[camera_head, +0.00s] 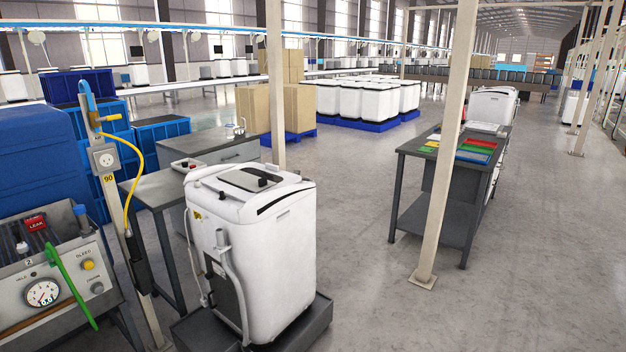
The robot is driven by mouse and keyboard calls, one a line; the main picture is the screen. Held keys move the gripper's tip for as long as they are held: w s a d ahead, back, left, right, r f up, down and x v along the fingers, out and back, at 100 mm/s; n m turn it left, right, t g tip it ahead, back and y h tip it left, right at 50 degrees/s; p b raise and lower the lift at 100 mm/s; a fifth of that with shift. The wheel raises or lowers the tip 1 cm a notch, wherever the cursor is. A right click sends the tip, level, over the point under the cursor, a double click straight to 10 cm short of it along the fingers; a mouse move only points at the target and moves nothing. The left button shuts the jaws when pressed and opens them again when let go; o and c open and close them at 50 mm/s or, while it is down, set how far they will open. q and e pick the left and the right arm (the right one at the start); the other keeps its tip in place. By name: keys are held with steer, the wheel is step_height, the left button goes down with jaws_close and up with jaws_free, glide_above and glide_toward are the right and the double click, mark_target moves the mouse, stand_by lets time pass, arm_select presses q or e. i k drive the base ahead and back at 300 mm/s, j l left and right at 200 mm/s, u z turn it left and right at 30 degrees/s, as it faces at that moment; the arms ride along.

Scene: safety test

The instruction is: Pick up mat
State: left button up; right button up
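I cannot single out a mat with certainty. Flat coloured pieces, among them a green one (472,156), a red one (477,149) and a blue one (480,142), lie on the dark workbench (411,150) at the right; they are too small to tell whether any is a mat. A pale beige post partly hides that bench. Neither of my grippers is in the head view.
A white washing machine (285,245) stands on a dark low platform (312,325) in front. A test panel (50,290) with a gauge and green handle is at the left. Beige posts (447,150) rise from the floor. Open grey floor (540,250) lies at the right.

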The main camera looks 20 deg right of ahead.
mark_target(254, 184)
steer(key=z, duration=0.3)
steer(key=i+l+u, duration=0.15)
steer(key=i+l, duration=0.15)
steer(key=i+l+u, duration=0.15)
steer(key=i+l, duration=0.15)
steer(key=i+l+u, duration=0.1)
steer(key=i+l, duration=0.15)
steer(key=l, duration=0.15)
steer(key=i+l+u, duration=0.15)
steer(key=l, duration=0.25)
steer(key=i+l+u, duration=0.15)
steer(key=i+l, duration=0.15)
steer(key=l, duration=0.1)
